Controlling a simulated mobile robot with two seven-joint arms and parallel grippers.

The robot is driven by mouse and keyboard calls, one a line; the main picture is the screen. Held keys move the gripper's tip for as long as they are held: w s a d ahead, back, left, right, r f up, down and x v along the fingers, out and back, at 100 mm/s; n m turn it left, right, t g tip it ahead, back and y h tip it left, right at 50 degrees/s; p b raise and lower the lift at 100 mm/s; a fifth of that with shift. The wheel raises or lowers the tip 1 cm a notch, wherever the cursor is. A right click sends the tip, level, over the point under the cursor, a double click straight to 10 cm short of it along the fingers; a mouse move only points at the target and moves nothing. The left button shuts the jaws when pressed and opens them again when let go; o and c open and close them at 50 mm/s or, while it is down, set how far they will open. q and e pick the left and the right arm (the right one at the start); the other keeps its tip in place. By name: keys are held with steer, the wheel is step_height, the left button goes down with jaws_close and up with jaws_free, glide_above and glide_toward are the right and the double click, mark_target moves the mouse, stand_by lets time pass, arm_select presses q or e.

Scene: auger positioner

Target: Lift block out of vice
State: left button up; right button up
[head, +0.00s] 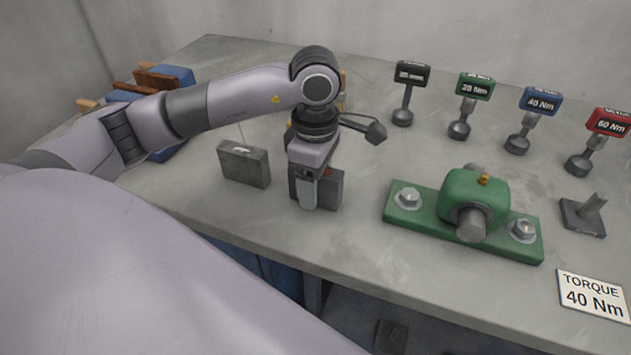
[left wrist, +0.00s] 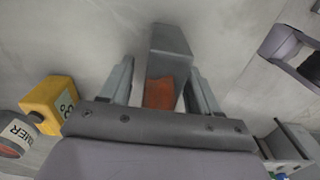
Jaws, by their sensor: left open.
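My left gripper (head: 310,195) points down at a dark grey block (head: 330,190) on the table, near its front edge. In the left wrist view its two fingers are open, one on each side of the grey block (left wrist: 170,45), which has an orange-brown patch. I see gaps beside the patch; whether a finger touches the block is unclear. The gripper hides part of the block in the head view. No vice is clearly recognisable around the block; the blue item with brown parts (head: 176,76) at the far left may be one, but my arm covers much of it. My right gripper is not in view.
A grey box (head: 244,164) stands just left of the gripper. A green bearing housing (head: 475,195) on its base is to the right, with several labelled torque tools behind. A yellow box (left wrist: 48,104) is close by. A torque sign (head: 592,294) lies front right.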

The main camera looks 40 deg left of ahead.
arm_select(q)
jaws_close()
steer(key=shift+r, duration=0.1)
stand_by(1.2)
steer(key=shift+w+r, duration=0.1)
steer(key=shift+w, duration=0.05)
